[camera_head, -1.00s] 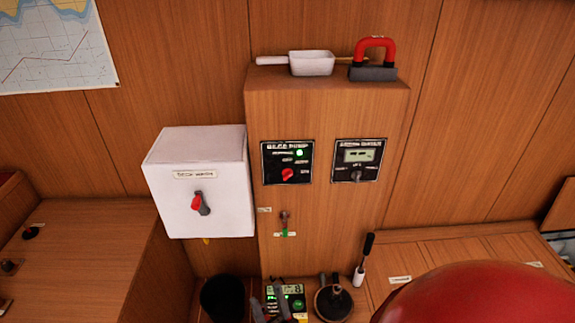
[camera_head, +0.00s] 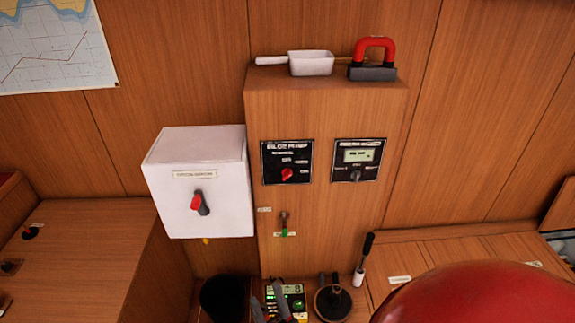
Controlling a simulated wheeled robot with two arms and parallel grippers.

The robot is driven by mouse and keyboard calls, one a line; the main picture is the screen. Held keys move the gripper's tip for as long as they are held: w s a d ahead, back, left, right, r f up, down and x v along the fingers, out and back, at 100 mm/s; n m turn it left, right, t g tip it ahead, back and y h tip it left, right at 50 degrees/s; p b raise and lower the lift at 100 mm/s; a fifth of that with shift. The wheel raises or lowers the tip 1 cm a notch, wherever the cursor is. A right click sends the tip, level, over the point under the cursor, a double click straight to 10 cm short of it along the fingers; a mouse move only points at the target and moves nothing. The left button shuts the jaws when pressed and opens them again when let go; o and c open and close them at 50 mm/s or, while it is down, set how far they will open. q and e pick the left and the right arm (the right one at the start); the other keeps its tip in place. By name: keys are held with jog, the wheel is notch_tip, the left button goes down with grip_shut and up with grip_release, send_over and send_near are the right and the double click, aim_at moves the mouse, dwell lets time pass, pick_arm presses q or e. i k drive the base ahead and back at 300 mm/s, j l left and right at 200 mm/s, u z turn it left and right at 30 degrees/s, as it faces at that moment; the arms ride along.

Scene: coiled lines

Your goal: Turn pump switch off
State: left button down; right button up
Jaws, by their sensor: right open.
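The pump panel (camera_head: 272,168) is a black plate on the front of the wooden cabinet, with a pump label that is hard to read. Its red switch knob (camera_head: 287,174) sits at the lower middle of the plate. No green lamp is lit on this panel. My left gripper is not in view.
A white box (camera_head: 188,218) with a red-and-grey rotary switch hangs left of the cabinet. A second black panel (camera_head: 372,176) is on the right. A black bin (camera_head: 222,298) and a lit meter (camera_head: 297,289) stand below. A red rounded shape (camera_head: 480,295) fills the lower right.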

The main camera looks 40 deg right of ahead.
aim_at(286, 174)
jog(key=z, duration=1.05)
